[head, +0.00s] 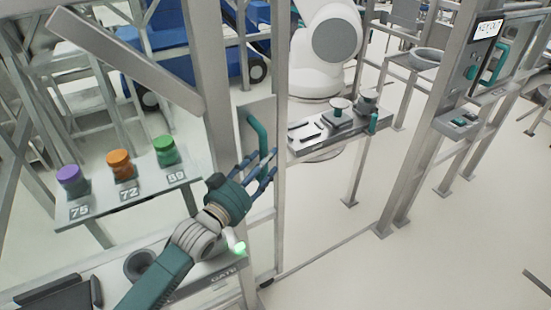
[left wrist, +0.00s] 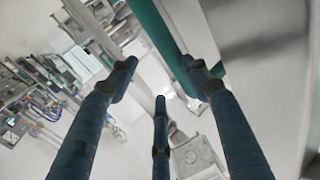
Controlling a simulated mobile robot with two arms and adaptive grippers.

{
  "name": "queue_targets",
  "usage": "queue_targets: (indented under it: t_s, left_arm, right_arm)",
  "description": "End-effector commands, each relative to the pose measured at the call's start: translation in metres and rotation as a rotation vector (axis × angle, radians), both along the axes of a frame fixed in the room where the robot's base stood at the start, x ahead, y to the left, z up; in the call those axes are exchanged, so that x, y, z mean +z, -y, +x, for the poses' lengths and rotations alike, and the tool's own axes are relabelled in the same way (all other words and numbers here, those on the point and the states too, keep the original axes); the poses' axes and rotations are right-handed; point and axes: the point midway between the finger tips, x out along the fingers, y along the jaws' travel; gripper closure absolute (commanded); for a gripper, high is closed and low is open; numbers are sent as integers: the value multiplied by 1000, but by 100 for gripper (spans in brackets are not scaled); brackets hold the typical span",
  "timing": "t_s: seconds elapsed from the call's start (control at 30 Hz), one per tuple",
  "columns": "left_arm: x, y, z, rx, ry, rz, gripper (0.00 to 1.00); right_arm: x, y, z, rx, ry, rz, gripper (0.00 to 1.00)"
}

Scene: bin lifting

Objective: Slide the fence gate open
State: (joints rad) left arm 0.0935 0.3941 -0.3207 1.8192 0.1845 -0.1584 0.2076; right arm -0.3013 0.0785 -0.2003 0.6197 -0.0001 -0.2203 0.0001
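The fence gate (head: 279,115) is a grey metal frame at the middle of the head view. Its teal bar handle (head: 257,132) stands upright on the gate and also shows in the left wrist view (left wrist: 156,32). My left gripper (head: 263,168) is at the handle's lower part. Its blue fingers are spread, and in the left wrist view (left wrist: 158,80) the handle runs beyond and between the two upper fingertips. Whether a finger touches the handle I cannot tell. My right gripper is in neither view.
A shelf (head: 150,187) with purple, orange and green jars stands left of the gate. A metal table (head: 330,135) with small items and a white robot arm (head: 325,50) are behind the fence. A floor rail (head: 325,252) runs right from the gate. The floor right of it is clear.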

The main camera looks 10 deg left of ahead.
Motion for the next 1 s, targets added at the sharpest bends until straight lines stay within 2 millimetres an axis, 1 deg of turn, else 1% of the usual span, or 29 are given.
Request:
queue_targets:
  t_s: [0.03, 0.17, 0.33, 0.7, 0.87, 1.0]
  left_arm:
    - [-11, 0, -2, -1, -21, 0, 53]
    - [-9, -2, -5, 0, -21, 1, 53]
    - [-7, -7, -16, 2, -18, 5, 53]
    - [-7, -16, -40, 6, -16, 11, 53]
    - [-7, -19, -51, 6, -16, 10, 53]
    - [-3, -20, -60, 4, -10, 7, 53]
  right_arm:
    - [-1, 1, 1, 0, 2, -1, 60]
    - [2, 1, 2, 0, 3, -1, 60]
    - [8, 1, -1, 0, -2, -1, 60]
    - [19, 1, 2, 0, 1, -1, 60]
    - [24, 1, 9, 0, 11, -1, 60]
    - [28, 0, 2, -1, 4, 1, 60]
